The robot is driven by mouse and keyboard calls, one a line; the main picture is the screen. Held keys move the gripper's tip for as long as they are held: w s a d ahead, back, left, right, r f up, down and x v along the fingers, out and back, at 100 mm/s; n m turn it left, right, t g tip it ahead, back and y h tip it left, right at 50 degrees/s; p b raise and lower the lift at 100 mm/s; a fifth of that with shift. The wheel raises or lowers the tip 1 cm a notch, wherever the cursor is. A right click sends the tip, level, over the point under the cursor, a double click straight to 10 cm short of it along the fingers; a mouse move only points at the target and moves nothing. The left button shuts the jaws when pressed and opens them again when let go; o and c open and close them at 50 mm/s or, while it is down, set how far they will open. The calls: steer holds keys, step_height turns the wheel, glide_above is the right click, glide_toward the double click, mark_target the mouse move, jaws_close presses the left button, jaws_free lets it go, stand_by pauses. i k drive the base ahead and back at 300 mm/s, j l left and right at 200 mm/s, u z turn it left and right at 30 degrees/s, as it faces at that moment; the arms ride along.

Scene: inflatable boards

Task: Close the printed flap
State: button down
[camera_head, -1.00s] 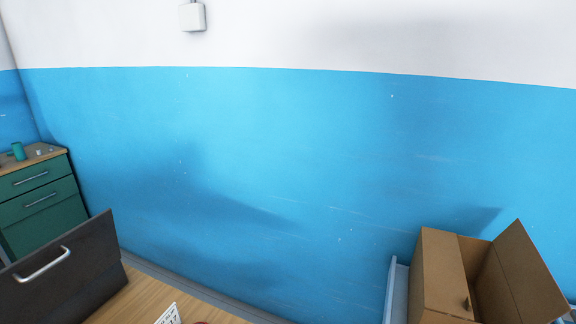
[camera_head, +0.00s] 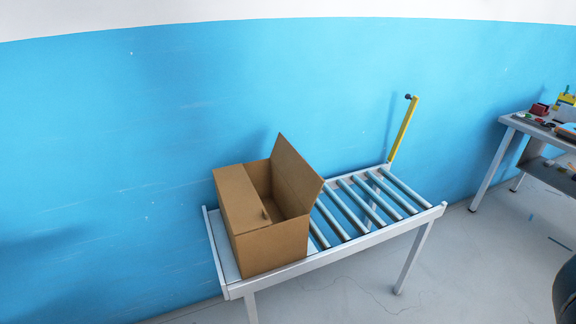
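A brown cardboard box (camera_head: 270,246) stands on the left end of a roller table in the head view. Its left top flap (camera_head: 239,198) lies flat over the opening. Its right top flap (camera_head: 295,176) stands up, leaning outward to the right. The gap between the flaps is open, and a small dark mark or cut-out shows at the left flap's edge. I cannot make out any print on either flap from here. My gripper is not in view.
The roller table (camera_head: 336,258) has bare rollers right of the box and a yellow post (camera_head: 403,130) at its back. A workbench (camera_head: 537,128) with small items stands at the far right. Grey floor (camera_head: 480,270) is clear between them.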

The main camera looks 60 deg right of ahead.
mark_target(307, 185)
steer(key=k+l, duration=0.2)
steer(key=l, duration=0.3)
steer(key=k+l+u, duration=0.1)
steer(key=l, duration=0.35)
steer(key=k+l, duration=0.25)
steer(key=l, duration=0.2)
steer(key=k+l+u, duration=0.1)
steer(key=l, duration=0.4)
steer(key=k+l, duration=0.3)
steer(key=l, duration=0.15)
steer(key=k+l, duration=0.2)
steer(key=l, duration=0.25)
steer(key=k+l+u, duration=0.1)
steer(key=l, duration=0.35)
steer(key=k+l, duration=0.35)
steer(key=i+l+z, duration=0.1)
steer(key=i, duration=0.35)
steer(key=i+l+z, duration=0.1)
steer(key=i+l, duration=0.2)
steer(key=i, duration=0.15)
